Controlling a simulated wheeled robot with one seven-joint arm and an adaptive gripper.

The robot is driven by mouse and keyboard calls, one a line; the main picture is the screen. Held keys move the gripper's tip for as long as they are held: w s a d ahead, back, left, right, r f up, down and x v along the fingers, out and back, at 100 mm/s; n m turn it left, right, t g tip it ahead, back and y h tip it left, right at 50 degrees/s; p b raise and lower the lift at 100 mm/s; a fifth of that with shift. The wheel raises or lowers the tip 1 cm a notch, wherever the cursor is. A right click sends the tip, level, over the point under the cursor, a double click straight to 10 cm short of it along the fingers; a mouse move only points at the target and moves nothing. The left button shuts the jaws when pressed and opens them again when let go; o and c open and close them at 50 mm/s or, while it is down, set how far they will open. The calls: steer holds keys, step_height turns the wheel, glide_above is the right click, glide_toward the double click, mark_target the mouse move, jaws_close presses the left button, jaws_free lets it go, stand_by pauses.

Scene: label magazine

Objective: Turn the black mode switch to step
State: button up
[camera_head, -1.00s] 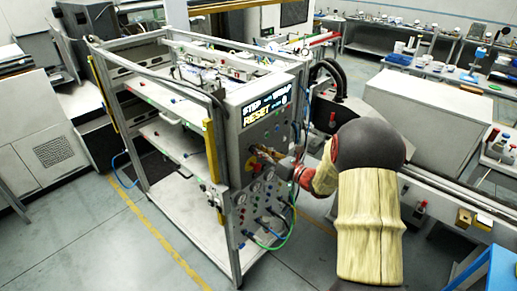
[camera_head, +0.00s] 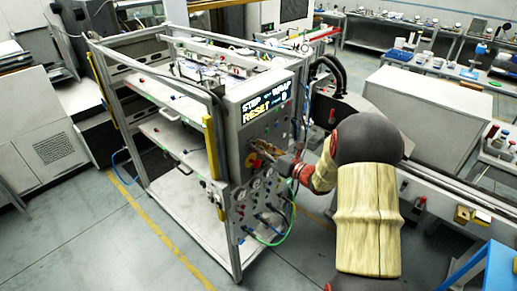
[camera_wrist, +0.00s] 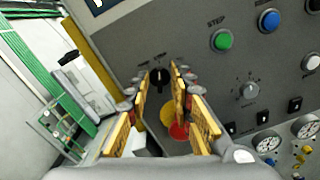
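A black switch knob (camera_wrist: 158,77) is on the grey control panel (camera_wrist: 205,70) in the wrist view. My gripper (camera_wrist: 160,74) is open, with one wooden-looking finger on each side of the knob. Whether the fingers touch the knob cannot be told. A green button (camera_wrist: 222,40) labelled STEP is up and to the right of it. In the head view, my gripper (camera_head: 258,149) is at the panel (camera_head: 247,135), below the display (camera_head: 265,107) that reads STEP and RESET; it hides the knob there.
A red button (camera_wrist: 180,131) on a yellow disc is close below the fingers. A blue button (camera_wrist: 268,20), a grey dial (camera_wrist: 245,91) and gauges (camera_wrist: 267,142) are to the right. Hoses (camera_head: 268,236) hang low on the machine frame. The floor in front is clear.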

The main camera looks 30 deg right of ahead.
steer(key=v, duration=1.2)
stand_by(0.6)
